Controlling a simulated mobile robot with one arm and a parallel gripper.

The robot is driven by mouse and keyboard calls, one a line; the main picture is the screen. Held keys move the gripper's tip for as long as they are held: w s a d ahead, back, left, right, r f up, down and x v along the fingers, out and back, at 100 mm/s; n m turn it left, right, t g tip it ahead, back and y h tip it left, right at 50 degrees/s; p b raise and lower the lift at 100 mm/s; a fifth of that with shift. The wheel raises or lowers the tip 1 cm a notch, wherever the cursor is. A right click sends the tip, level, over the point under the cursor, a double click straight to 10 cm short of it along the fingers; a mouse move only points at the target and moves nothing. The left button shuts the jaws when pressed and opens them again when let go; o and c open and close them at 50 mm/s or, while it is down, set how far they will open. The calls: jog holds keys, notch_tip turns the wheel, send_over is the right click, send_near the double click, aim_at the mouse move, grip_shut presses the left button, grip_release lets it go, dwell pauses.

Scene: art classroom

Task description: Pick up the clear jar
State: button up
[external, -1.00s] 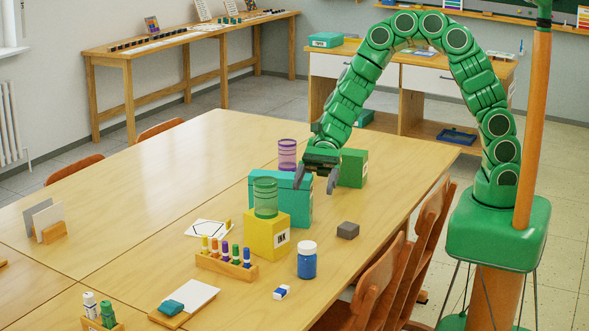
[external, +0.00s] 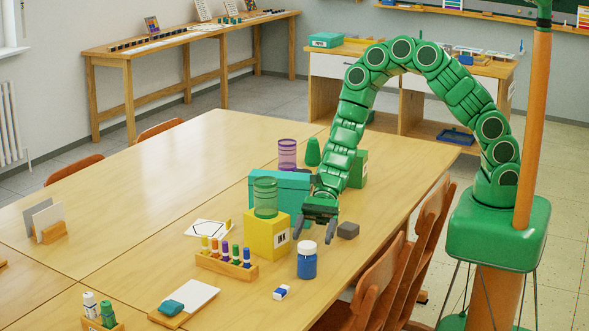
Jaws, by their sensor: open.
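Two see-through jars are in view, both tinted; I cannot tell which one is meant by the clear jar. A green see-through jar (external: 265,198) stands upright on a yellow ink box (external: 266,236). A purple see-through jar (external: 287,154) stands farther back, behind a teal box (external: 292,181) that hides its lower part. My gripper (external: 314,234) is open and empty, its fingers pointing down and towards the camera. It is to the right of the yellow box and green jar, apart from both, and just behind a blue bottle with a white lid (external: 307,261).
A grey block (external: 348,230) lies right of my gripper. A green box (external: 359,168) and a green cone-like object (external: 312,152) stand behind the arm. A marker rack (external: 227,266) and a small eraser (external: 281,292) are in front. Chairs line the right edge; the table's left is largely clear.

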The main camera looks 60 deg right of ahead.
aim_at(305, 253)
jog(key=shift+x, duration=3.7)
jog(key=shift+a+r, duration=0.1)
jog(key=shift+r, duration=0.05)
jog(key=c, duration=1.3)
